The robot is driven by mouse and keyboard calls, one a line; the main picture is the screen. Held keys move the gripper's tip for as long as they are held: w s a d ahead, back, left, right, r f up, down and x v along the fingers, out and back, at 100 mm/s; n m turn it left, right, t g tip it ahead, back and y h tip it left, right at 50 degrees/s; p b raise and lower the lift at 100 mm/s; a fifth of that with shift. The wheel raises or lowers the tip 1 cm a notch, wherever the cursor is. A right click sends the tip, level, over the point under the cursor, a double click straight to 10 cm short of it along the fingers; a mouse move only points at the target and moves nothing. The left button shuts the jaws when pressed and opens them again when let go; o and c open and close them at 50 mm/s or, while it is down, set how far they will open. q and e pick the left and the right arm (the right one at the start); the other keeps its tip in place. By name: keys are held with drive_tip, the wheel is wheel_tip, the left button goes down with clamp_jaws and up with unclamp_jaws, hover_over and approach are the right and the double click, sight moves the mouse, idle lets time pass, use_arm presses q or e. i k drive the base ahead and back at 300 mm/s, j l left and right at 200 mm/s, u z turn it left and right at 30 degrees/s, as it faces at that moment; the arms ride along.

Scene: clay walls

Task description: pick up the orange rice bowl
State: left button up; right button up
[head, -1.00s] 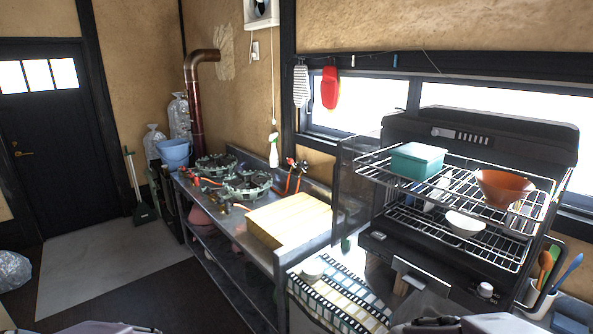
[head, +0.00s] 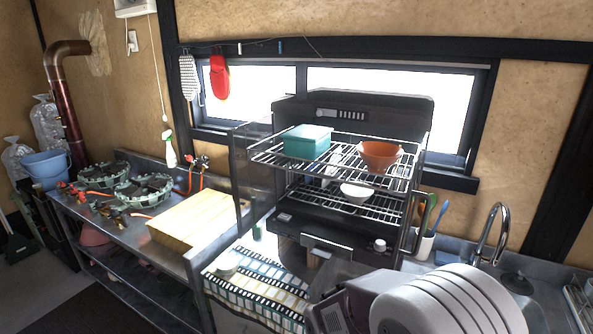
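The orange rice bowl (head: 380,156) stands upright on the upper wire shelf (head: 275,157) of the dark rack by the window. It sits toward the shelf's right end, to the right of a teal box (head: 307,141), with a gap between them. Shelf wires and a front rail run around its lower part.
A white bowl (head: 356,193) sits on the lower shelf. A dark grey item with large pale rounded shapes (head: 450,301) fills the bottom right foreground. A tap (head: 490,232) and a cup of utensils (head: 426,241) stand right of the rack. A yellow block (head: 190,221) lies on the left counter.

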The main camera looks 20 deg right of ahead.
sight(378, 157)
drive_tip(key=z, duration=1.35)
drive_tip(key=j+z, duration=0.15)
drive_tip(key=j, duration=0.6)
